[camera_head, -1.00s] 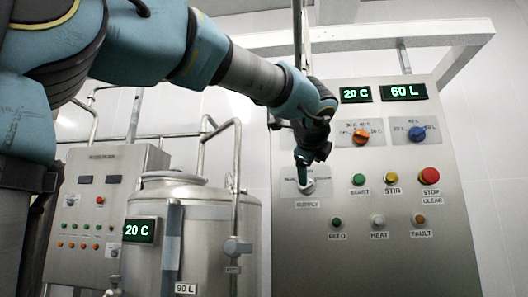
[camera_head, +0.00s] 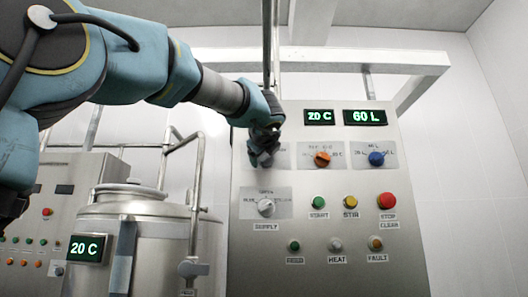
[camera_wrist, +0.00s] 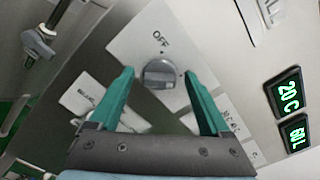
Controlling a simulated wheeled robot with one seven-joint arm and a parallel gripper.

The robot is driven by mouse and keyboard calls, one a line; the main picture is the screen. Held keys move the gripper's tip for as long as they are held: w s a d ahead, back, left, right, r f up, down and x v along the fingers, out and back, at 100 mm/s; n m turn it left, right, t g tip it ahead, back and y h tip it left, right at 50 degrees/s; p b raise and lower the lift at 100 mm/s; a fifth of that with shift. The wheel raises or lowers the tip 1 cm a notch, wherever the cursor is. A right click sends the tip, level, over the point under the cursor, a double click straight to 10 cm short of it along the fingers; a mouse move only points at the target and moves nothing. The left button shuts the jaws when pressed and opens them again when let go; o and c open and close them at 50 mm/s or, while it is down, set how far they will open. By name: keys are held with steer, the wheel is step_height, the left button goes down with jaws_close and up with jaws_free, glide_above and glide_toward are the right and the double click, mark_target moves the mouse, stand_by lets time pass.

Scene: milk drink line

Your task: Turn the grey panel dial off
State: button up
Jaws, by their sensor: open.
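The grey dial (camera_wrist: 158,74) sits on a pale plate marked OFF (camera_wrist: 161,39) in the wrist view. It lies between and just beyond my open green fingertips, and no finger visibly touches it. I cannot tell which mark it points to. In the head view my gripper (camera_head: 262,155) is in front of the upper left plate of the steel control panel (camera_head: 340,265) and hides the dial there. The pale SUPPLY dial (camera_head: 266,207) is just below my gripper.
An orange dial (camera_head: 322,159) and a blue dial (camera_head: 376,158) are to the right. Several push buttons, including a red stop button (camera_head: 387,201), lie below. Green displays (camera_head: 364,117) are above. A steel tank (camera_head: 150,240) stands left of the panel.

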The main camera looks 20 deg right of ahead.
steer(key=shift+w+d, duration=0.15)
steer(key=shift+w, duration=0.2)
steer(key=shift+c, duration=0.3)
steer(key=c, duration=1.2)
